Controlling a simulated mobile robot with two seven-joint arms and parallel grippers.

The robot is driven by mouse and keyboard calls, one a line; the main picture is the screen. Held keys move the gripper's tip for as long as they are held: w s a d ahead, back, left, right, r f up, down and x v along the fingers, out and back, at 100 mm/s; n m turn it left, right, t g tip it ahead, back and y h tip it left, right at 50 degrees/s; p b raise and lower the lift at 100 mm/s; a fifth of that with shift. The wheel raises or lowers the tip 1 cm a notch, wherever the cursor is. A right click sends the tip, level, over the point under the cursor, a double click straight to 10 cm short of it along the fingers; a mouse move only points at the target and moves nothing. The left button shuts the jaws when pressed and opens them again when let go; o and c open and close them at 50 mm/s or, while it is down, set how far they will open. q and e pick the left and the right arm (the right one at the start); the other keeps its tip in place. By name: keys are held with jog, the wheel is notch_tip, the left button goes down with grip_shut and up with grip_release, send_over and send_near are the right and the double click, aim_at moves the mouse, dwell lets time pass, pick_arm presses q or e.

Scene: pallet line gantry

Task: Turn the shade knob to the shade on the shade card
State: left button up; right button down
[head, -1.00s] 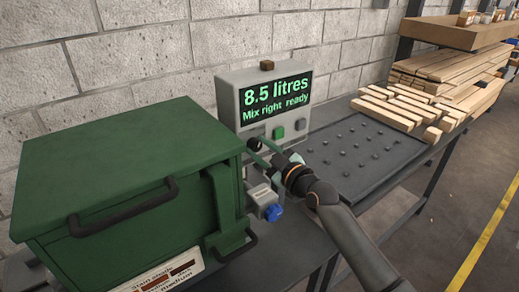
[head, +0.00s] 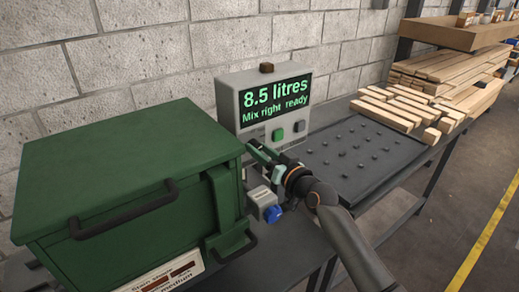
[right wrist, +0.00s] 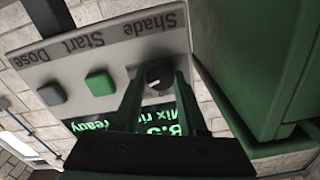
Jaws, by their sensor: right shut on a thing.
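The shade knob (right wrist: 158,74) is a dark round knob with a pale pointer mark, under the label "Shade" on the grey control box (head: 226,100). My right gripper (right wrist: 153,80) is shut on it, with one finger on each side. In the head view my right gripper (head: 259,151) is at the box's lower left and hides the knob. The display (head: 275,100) reads "8.5 litres" and "Mix right ready". The shade card (head: 160,283) is a white label low on the green tank; it has dark brown patches and the word "medium". My left gripper is not in view.
The green tank (head: 120,150) with black handles stands close left of my right gripper. A green button (head: 278,134) and a grey button (head: 299,126) sit beside the knob. A blue-knobbed fitting (head: 273,214) is below my gripper. Timber (head: 400,110) lies at the right.

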jog(key=shift+f+m, duration=0.1)
jog(key=shift+m, duration=0.5)
jog(key=shift+c, duration=2.2)
grip_release()
jog(key=v, duration=1.2)
jog(key=shift+s+d, duration=0.15)
jog(key=shift+s, duration=0.1)
